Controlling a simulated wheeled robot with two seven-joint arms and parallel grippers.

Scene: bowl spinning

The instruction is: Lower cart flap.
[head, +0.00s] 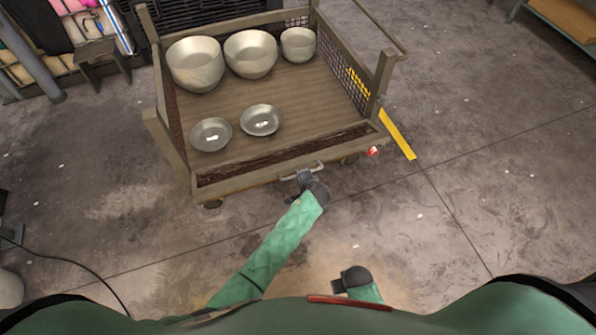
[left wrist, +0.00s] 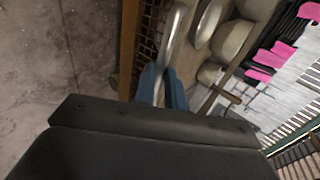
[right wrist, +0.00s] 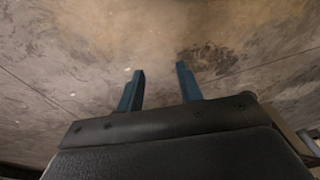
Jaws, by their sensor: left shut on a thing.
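The cart (head: 180,172) stands ahead with several metal bowls on its deck. Its near side has a low flap (head: 290,160) with a dark brown panel in a wooden frame, and a metal handle (head: 303,172) sits on the frame's front. My left gripper (head: 304,180) is at this handle. In the left wrist view the blue fingers (left wrist: 165,92) are shut on the handle's metal bar (left wrist: 172,45). Part of the grip is hidden by the gripper body. My right gripper (head: 348,281) is low near my body, and in the right wrist view its fingers (right wrist: 160,88) are apart and empty.
Three deep bowls (head: 250,54) stand at the back of the deck, and two shallow bowls (head: 211,134) stand nearer the flap. A yellow floor strip (head: 397,134) lies right of the cart. A cable (head: 75,262) runs over the floor at left. The floor before the cart is clear.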

